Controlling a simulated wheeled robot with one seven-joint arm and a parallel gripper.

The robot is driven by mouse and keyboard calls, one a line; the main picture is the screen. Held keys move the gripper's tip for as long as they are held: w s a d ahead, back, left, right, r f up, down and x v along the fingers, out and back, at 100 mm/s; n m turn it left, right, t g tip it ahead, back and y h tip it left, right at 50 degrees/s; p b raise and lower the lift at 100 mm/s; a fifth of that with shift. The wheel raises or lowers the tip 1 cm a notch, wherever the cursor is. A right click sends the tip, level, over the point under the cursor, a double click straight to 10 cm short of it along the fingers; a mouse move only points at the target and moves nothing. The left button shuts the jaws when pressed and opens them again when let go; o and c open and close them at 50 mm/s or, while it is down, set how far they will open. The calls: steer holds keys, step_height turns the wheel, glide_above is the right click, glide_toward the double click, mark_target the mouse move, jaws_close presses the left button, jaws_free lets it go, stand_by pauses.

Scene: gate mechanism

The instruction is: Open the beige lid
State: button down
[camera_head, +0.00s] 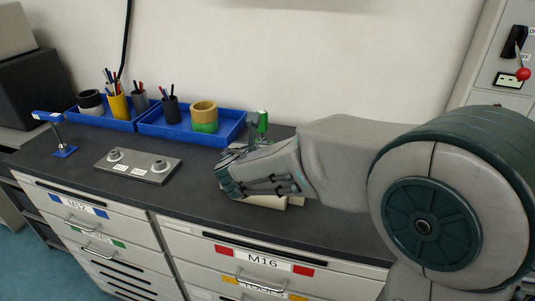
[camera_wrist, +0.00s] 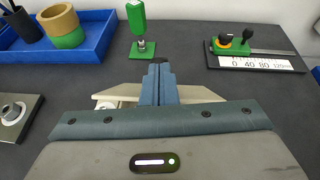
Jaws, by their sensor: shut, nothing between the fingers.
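A beige piece (camera_wrist: 196,93), which looks like the beige lid, lies on the dark worktop beneath my gripper in the wrist view. Its pale edges show on both sides of the fingers, and its middle is hidden behind them. In the head view, only a beige edge (camera_head: 295,201) shows below my arm. My gripper (camera_wrist: 159,66) is shut with nothing between its fingers, and its tips reach over the beige piece. I cannot tell whether they touch it. In the head view, my gripper (camera_head: 229,176) is partly hidden by my wrist.
A green-handled tool (camera_wrist: 138,25) stands just beyond the fingertips. A scale with a green slider (camera_wrist: 255,50) lies at the right. Blue trays (camera_head: 190,124) with cups and pens stand behind left. A metal plate with two knobs (camera_head: 138,166) and a blue stand (camera_head: 57,135) lie left.

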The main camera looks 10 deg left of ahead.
steer(key=w+r, duration=0.2)
steer(key=w, duration=0.5)
steer(key=shift+w+d+r+b, duration=0.15)
steer(key=shift+w+r+b, duration=0.05)
steer(key=shift+w+b, duration=0.2)
steer(key=shift+s, duration=0.1)
stand_by(0.8)
